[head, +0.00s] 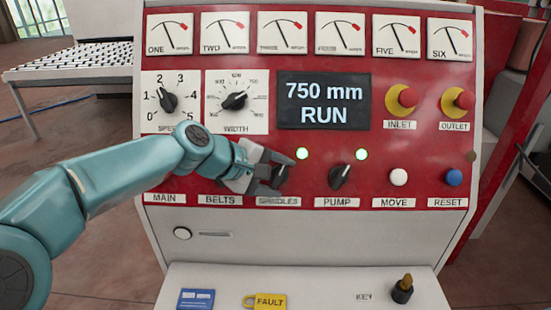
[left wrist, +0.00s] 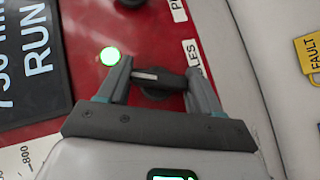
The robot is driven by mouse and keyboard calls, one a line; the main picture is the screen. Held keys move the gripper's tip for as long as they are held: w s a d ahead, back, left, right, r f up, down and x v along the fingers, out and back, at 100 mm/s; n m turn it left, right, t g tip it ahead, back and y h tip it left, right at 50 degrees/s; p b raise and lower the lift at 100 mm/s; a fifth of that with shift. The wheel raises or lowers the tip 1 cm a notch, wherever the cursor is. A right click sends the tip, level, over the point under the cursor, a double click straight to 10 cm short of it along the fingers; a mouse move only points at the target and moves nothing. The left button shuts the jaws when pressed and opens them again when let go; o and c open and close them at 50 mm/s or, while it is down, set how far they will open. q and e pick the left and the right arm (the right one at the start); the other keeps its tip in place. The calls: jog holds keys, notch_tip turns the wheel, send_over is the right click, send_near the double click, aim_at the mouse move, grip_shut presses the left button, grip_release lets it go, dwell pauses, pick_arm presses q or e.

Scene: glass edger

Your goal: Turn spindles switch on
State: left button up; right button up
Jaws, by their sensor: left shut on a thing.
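The spindles switch (head: 281,177) is a black rotary knob on the red panel, above the label SPINDLES (head: 278,201). My left gripper (head: 279,171) is at this knob and partly hides it in the head view. In the left wrist view the two fingers of my left gripper (left wrist: 158,85) stand on either side of the knob's black handle (left wrist: 158,77), shut on it. A green lamp (head: 302,154) above the spindles switch is lit; it also shows in the left wrist view (left wrist: 110,56). My right gripper is not in view.
The pump switch (head: 341,176) is close on the right, with a lit green lamp (head: 361,155). The display (head: 324,101) reads 750 mm RUN. My left arm covers the main and belts switches. Red buttons (head: 402,99) sit upper right.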

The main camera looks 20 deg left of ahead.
pick_arm(q)
jog(key=shift+r+m+g+p, duration=0.1)
jog(key=shift+m+g+p, duration=0.2)
jog(key=shift+m+p, duration=0.1)
jog(key=shift+d+y, duration=0.1)
jog(key=shift+y, duration=0.2)
jog(key=o, duration=1)
jog(key=shift+o, duration=0.3)
jog(key=shift+d, duration=0.1)
jog(key=shift+w, duration=0.1)
jog(key=b+v, duration=0.2)
jog(key=v, duration=1.4)
jog(key=shift+w, duration=0.1)
